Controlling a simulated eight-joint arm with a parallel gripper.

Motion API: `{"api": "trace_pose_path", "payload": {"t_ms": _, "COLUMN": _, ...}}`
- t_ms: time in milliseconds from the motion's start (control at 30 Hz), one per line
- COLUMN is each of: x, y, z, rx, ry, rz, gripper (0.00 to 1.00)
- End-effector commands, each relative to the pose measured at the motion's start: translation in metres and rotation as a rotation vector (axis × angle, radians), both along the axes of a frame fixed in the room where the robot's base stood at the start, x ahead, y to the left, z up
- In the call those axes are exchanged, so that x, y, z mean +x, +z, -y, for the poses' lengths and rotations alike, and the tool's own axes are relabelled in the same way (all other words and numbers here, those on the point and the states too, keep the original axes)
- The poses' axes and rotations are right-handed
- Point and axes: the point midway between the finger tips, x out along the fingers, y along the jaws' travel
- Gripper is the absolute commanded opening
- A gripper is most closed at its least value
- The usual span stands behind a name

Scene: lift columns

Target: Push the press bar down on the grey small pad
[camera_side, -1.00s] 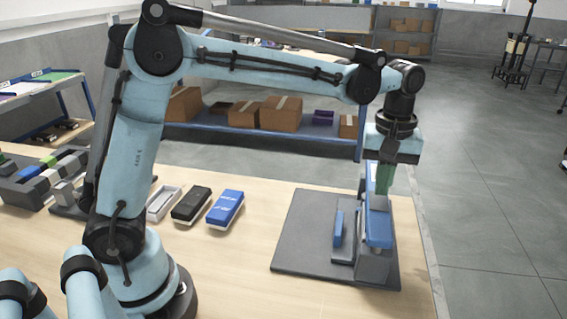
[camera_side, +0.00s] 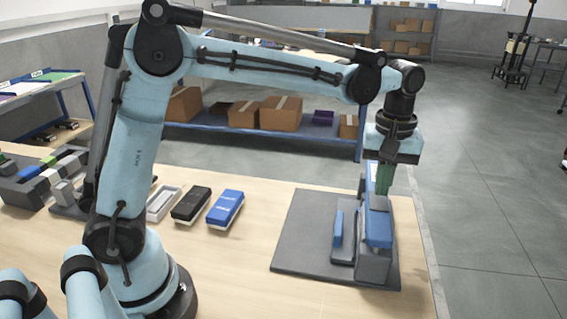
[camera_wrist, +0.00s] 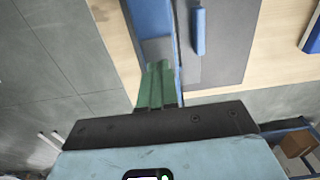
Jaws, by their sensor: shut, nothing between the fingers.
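The press bar (camera_side: 379,228) is a long blue bar on a dark grey base plate (camera_side: 305,235) at the table's right side. The grey small pad (camera_side: 378,203) is a patch on the bar's top toward its far end; it also shows in the wrist view (camera_wrist: 157,48). My gripper (camera_side: 383,190) points down over the pad with its green fingers shut and empty. In the wrist view, the fingertips (camera_wrist: 158,66) overlap the pad's edge. They look at or very near its surface; contact is not clear.
A small blue upright piece (camera_side: 338,228) stands left of the bar on the plate. Blue (camera_side: 225,208), black (camera_side: 191,205) and light grey (camera_side: 163,203) cases lie further left. The table's right edge is close beside the plate. Bare tabletop lies between the cases and plate.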

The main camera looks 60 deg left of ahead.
Motion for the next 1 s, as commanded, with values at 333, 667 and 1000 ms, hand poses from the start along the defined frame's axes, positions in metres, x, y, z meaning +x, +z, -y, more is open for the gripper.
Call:
{"api": "trace_pose_path", "payload": {"t_ms": 333, "x": 0.000, "y": -0.006, "z": 0.000, "rx": 0.000, "ry": 0.000, "rz": 0.000, "gripper": 0.00}}
{"api": "trace_pose_path", "payload": {"t_ms": 667, "x": 0.000, "y": -0.015, "z": 0.000, "rx": 0.000, "ry": 0.000, "rz": 0.000, "gripper": 0.00}}
{"api": "trace_pose_path", "payload": {"t_ms": 1000, "x": 0.000, "y": -0.022, "z": 0.000, "rx": 0.000, "ry": 0.000, "rz": 0.000, "gripper": 0.00}}
